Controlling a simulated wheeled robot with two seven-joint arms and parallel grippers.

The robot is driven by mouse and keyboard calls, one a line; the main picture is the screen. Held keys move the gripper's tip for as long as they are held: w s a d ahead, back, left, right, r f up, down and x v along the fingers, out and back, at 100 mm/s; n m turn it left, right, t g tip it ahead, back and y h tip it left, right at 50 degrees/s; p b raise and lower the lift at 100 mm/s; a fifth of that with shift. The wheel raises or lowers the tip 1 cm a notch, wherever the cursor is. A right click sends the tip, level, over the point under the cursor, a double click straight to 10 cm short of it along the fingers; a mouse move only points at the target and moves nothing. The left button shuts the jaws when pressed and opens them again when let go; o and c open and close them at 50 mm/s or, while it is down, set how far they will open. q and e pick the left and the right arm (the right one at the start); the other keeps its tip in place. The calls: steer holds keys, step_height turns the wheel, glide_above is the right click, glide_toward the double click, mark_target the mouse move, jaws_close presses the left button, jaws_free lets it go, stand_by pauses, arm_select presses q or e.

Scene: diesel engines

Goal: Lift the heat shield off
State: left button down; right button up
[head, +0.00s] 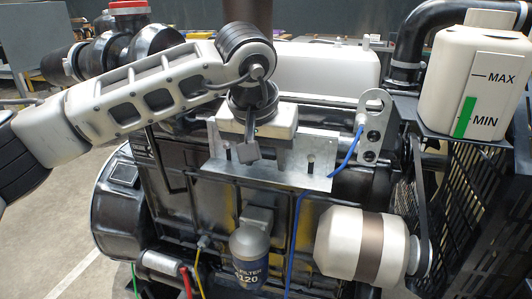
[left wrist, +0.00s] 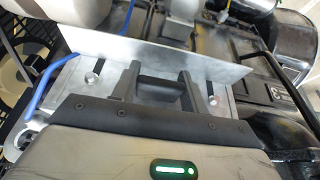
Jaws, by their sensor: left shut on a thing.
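The heat shield (head: 318,178) is a bent silver sheet-metal plate on the upper side of the engine block, with dark bolts or studs showing along it. In the left wrist view its bright flange (left wrist: 120,44) runs across the picture, with a round fastener on each side of the fingers. My left gripper (head: 250,150) points down at the shield from above, at its middle. Its black fingers (left wrist: 160,88) are shut on the shield; the exact contact is partly hidden by the gripper body. My right gripper is not in view.
A blue cable (head: 343,160) runs down the shield's right end beside a lifting bracket (head: 373,125). A blue filter (head: 250,258) and a cream-and-brown cylinder (head: 362,245) sit below. A white coolant tank (head: 475,85) and black mesh guard (head: 480,205) stand at right.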

arm_select(q)
steer(key=shift+r, duration=0.2)
steer(key=shift+r, duration=0.25)
steer(key=s+a+b, duration=0.1)
steer(key=s+a, duration=0.1)
steer(key=s, duration=0.6)
steer(key=s+a+b, duration=0.1)
steer(key=s+a, duration=0.2)
steer(key=s, duration=0.6)
steer(key=shift+a, duration=0.25)
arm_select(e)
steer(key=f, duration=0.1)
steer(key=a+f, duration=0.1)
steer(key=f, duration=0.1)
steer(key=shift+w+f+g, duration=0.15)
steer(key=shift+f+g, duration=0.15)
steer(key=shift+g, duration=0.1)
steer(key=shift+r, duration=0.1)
arm_select(q)
steer(key=shift+r+p, duration=1.65)
steer(key=shift+r, duration=1.3)
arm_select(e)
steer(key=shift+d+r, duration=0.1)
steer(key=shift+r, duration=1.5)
